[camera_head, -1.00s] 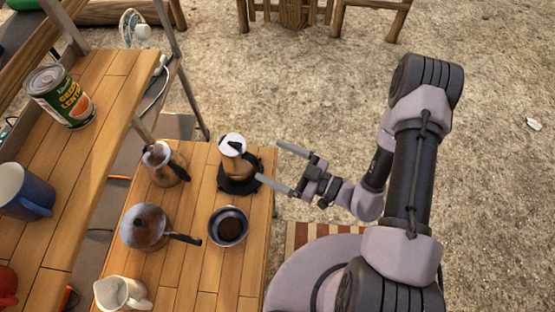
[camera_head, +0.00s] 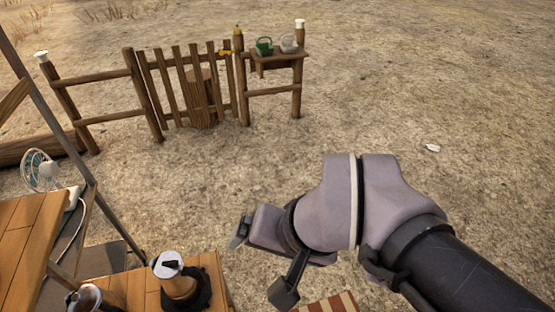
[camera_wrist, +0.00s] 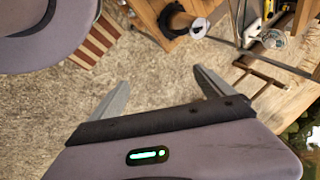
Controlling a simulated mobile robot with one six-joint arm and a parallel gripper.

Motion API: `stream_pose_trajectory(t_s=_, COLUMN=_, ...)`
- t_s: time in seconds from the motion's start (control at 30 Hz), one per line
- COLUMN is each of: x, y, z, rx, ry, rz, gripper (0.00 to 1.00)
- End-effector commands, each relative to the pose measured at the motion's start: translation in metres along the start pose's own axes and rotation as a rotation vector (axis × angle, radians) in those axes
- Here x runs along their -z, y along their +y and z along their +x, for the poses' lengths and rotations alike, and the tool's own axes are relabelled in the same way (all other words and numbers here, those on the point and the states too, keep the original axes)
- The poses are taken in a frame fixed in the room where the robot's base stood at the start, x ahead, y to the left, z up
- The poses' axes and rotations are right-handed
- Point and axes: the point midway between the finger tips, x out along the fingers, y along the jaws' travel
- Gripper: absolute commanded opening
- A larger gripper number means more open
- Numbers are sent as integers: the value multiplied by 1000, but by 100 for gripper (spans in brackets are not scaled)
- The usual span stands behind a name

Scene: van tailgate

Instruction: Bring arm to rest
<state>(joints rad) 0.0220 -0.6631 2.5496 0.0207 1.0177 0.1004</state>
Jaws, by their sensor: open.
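My gripper (camera_wrist: 160,77) is open in the wrist view, with two grey fingers spread apart and nothing between them. In the head view my gripper is partly hidden behind my own wrist, and one grey finger (camera_head: 238,240) shows at its left. It is held up right of the wooden table (camera_head: 217,278), clear of the coffee pot. The coffee pot (camera_head: 177,281) with a white lid stands upright on a black round base on that table. In the wrist view the pot (camera_wrist: 176,20) is beyond the fingers, near the top.
A striped mat (camera_head: 333,304) lies on the ground at the bottom. A small fan (camera_head: 40,170) stands at the left. A wooden fence (camera_head: 190,90) is at the back, with a green container (camera_head: 264,46) on its shelf. Open gravel lies between.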

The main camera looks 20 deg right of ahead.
Motion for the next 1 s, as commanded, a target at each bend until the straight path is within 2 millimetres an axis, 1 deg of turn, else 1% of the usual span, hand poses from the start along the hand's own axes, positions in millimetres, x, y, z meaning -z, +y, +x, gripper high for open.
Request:
stream_pose_trajectory(t_s=0.03, x=5, y=0, z=-9, rx=9, ry=60, rz=-87, gripper=92)
stream_pose_trajectory(t_s=0.1, x=10, y=0, z=-16, rx=10, ry=109, rz=-165, gripper=92)
stream_pose_trajectory(t_s=0.33, x=11, y=0, z=-17, rx=9, ry=122, rz=-188, gripper=92)
stream_pose_trajectory(t_s=0.4, x=11, y=2, z=-14, rx=9, ry=122, rz=-187, gripper=92)
stream_pose_trajectory(t_s=0.47, x=8, y=6, z=-4, rx=9, ry=121, rz=-186, gripper=92)
stream_pose_trajectory(t_s=0.53, x=2, y=15, z=18, rx=10, ry=121, rz=-185, gripper=92)
stream_pose_trajectory(t_s=0.57, x=-1, y=20, z=30, rx=10, ry=120, rz=-184, gripper=92)
stream_pose_trajectory(t_s=0.6, x=-5, y=28, z=47, rx=10, ry=120, rz=-184, gripper=92)
stream_pose_trajectory(t_s=0.7, x=-15, y=45, z=88, rx=10, ry=119, rz=-183, gripper=92)
stream_pose_trajectory(t_s=0.73, x=-17, y=48, z=96, rx=10, ry=119, rz=-183, gripper=92)
stream_pose_trajectory(t_s=0.8, x=-19, y=51, z=102, rx=10, ry=119, rz=-183, gripper=92)
stream_pose_trajectory(t_s=1.0, x=-19, y=51, z=102, rx=10, ry=119, rz=-183, gripper=92)
